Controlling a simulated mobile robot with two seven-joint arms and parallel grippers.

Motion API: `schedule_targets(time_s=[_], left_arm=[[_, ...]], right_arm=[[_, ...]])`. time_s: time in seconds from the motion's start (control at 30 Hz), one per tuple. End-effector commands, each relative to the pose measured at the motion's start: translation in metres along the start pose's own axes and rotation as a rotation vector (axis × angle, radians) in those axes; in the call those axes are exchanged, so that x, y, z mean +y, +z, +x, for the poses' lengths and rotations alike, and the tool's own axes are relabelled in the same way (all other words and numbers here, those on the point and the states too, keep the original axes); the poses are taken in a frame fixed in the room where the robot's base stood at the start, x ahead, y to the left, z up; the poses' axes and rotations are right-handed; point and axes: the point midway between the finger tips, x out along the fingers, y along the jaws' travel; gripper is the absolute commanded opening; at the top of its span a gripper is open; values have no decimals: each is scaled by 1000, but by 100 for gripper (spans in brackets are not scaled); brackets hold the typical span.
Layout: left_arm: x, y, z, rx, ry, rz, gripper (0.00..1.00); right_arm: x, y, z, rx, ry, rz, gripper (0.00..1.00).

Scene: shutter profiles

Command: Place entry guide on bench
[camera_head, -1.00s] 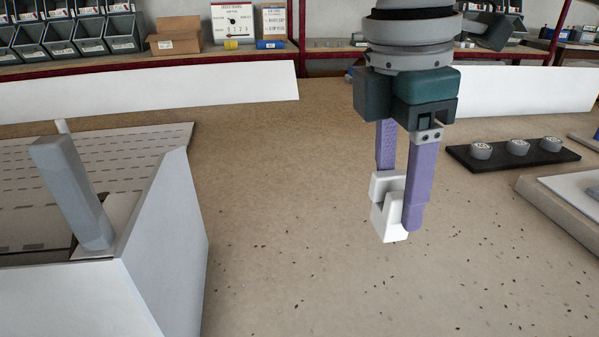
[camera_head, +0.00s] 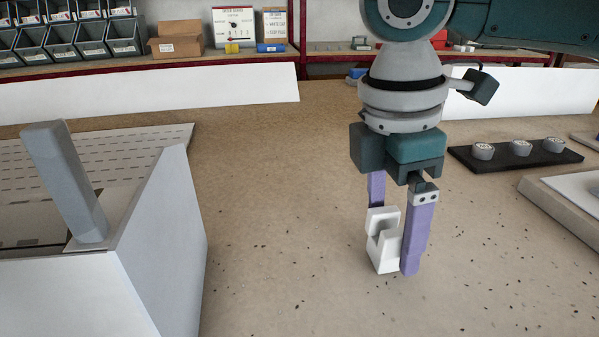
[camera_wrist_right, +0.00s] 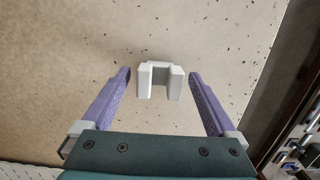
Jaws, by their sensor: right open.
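The entry guide (camera_head: 383,252) is a small white block with a notch. It appears to stand upright on the bench (camera_head: 290,220), though its exact contact underneath is hard to see. My right gripper (camera_head: 394,250) points down with its purple fingers on either side of the guide. In the right wrist view the guide (camera_wrist_right: 146,82) lies between the fingertips of the right gripper (camera_wrist_right: 161,76), with a gap on each side, so the gripper is open. In the head view the guide hides part of the far finger. My left gripper is not in view.
A white-walled box (camera_head: 165,235) with a slatted top and a grey post (camera_head: 65,180) stands at the left. A black strip with round grey pieces (camera_head: 515,155) and a pale tray (camera_head: 560,205) are at the right. The bench around the guide is clear.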

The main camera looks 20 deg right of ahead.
Motion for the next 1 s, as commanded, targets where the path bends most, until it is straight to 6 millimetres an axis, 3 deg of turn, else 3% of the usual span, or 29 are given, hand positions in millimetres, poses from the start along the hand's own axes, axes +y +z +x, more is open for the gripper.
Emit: schedule_targets(time_s=[0.27, 0.37, 0.7, 1.0], left_arm=[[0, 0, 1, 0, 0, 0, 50], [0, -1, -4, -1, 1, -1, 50], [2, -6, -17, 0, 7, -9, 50], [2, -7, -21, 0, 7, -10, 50]], right_arm=[[0, 0, -4, 1, 1, -1, 94], [1, 0, -18, 3, 2, -1, 94], [1, -1, -94, 4, 3, -1, 94], [0, 0, -123, 1, -1, 0, 94]])
